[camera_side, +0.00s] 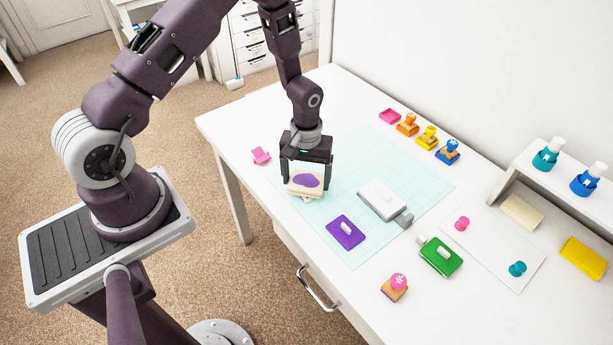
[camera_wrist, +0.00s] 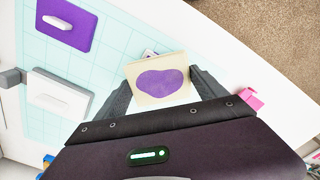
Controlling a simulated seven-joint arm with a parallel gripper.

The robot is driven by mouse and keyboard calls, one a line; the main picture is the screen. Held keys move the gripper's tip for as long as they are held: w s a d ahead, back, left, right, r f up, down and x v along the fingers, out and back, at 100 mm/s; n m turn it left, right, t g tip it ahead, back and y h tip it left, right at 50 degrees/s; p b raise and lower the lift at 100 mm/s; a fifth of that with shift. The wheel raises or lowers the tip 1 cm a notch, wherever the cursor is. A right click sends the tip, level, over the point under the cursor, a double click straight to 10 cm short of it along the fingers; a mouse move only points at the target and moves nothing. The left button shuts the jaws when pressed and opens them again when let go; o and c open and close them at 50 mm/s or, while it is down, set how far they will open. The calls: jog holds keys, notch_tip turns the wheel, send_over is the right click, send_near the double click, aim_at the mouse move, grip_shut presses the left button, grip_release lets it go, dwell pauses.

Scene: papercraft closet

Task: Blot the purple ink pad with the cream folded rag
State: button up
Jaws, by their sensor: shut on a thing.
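My gripper (camera_side: 305,175) is shut on a cream square, which I take to be the cream folded rag (camera_side: 292,187). The rag also shows between the fingers in the wrist view (camera_wrist: 134,75), with a large purple blot covering much of its upper face. Under the rag, a small whitish and purple edge (camera_wrist: 149,54) peeks out; the rest is hidden, so I cannot tell whether it is the ink pad or whether the rag touches it. A flat purple piece with a white handle (camera_side: 346,231) lies on the cutting mat, apart from the gripper.
A white block with a grey end (camera_side: 383,199) lies on the pale teal mat (camera_side: 345,167). A green handled piece (camera_side: 440,257) and a pink stamp (camera_side: 396,287) stand nearer the front. Several stamps line the back. A pink item (camera_side: 261,155) sits near the left edge.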

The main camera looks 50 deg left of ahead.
jog(key=shift+r, duration=0.1)
jog(key=shift+c, duration=1)
jog(key=shift+r, duration=2.95)
jog(key=shift+w+r, duration=0.1)
jog(key=r+m, duration=0.2)
jog(key=r, duration=0.1)
jog(key=s+r+m, duration=0.1)
jog(key=r+m, duration=0.2)
jog(key=r, duration=0.1)
jog(key=r+m, duration=0.3)
jog(key=r, duration=0.1)
jog(key=shift+s+d+r, duration=0.15)
jog(key=shift+s+d, duration=0.1)
jog(key=shift+d, duration=0.05)
